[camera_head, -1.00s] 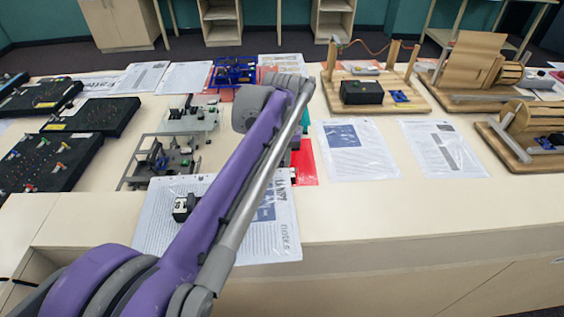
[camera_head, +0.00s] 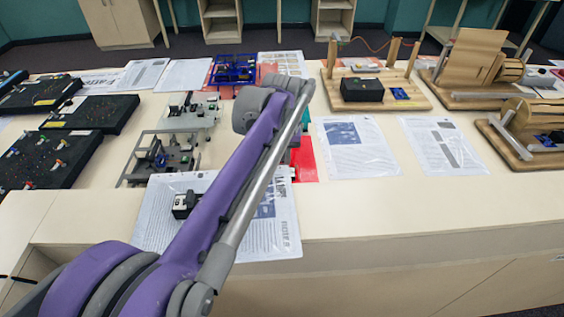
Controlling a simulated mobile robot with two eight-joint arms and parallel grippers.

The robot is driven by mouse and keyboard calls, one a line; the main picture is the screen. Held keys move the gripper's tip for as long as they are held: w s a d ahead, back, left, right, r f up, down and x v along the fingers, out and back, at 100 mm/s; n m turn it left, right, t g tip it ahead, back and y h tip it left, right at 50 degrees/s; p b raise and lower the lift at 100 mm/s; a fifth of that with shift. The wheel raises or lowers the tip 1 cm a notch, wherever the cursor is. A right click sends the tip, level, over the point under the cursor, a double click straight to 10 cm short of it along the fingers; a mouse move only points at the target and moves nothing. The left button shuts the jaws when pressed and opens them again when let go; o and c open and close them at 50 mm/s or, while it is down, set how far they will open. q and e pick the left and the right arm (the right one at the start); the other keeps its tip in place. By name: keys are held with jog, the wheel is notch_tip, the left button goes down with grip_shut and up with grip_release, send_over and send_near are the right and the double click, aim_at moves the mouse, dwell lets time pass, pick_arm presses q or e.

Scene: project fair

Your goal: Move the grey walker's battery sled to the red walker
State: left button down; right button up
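A dark grey open-framed machine (camera_head: 163,158), likely the grey walker, stands on the table left of my arm. A lighter grey one (camera_head: 190,116) stands behind it, and a blue one (camera_head: 233,70) stands farther back. A small black and white block (camera_head: 184,204) lies on a printed sheet in front; I cannot tell whether it is the battery sled. A red flat patch (camera_head: 305,163) shows right of my arm. No red walker can be made out; my arm covers part of that area. My purple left arm crosses the middle; its gripper is hidden. My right gripper is out of view.
Black boards (camera_head: 90,114) with small parts fill the left. Wooden machines on bases (camera_head: 350,103) stand at the right. Printed sheets (camera_head: 357,148) lie flat on the pale table (camera_head: 400,212). The table's front right is clear.

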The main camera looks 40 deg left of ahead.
pick_arm(q)
jog(key=shift+f, duration=0.35)
dwell(1.1)
jog(key=c, duration=0.8)
grip_release()
jog(key=shift+r+p, duration=2.7)
jog(key=shift+r, duration=1.05)
